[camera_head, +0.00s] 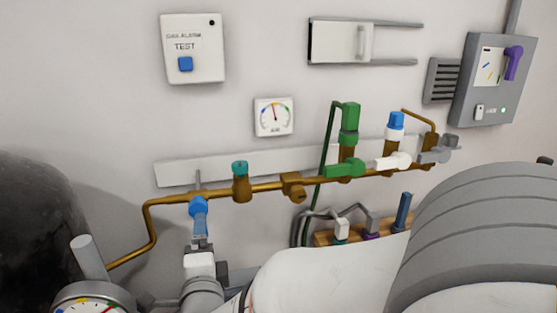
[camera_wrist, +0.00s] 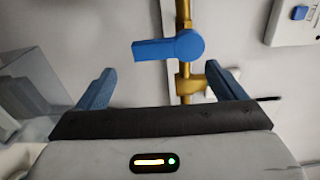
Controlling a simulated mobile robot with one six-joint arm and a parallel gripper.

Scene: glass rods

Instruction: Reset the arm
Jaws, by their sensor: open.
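My gripper (camera_wrist: 160,70) is open in the wrist view, with its two blue-grey fingers spread wide and nothing held. A blue valve handle (camera_wrist: 170,46) on a brass pipe (camera_wrist: 187,84) shows just beyond the fingertips, roughly between them. No contact between fingers and handle is visible. In the head view the blue handle (camera_head: 198,206) hangs at the left end of the brass pipe run (camera_head: 260,187), and my gripper's white body (camera_head: 200,264) is just below it. My white and grey arm fills the lower right and hides part of the wall.
Green (camera_head: 347,140) and blue-and-white (camera_head: 394,140) valves, a teal-capped fitting (camera_head: 240,181) and a dial (camera_head: 274,117) are on the wall. A gas alarm box (camera_head: 193,48) is upper left, a grey panel (camera_head: 493,80) right. A round gauge (camera_head: 88,302) is lower left.

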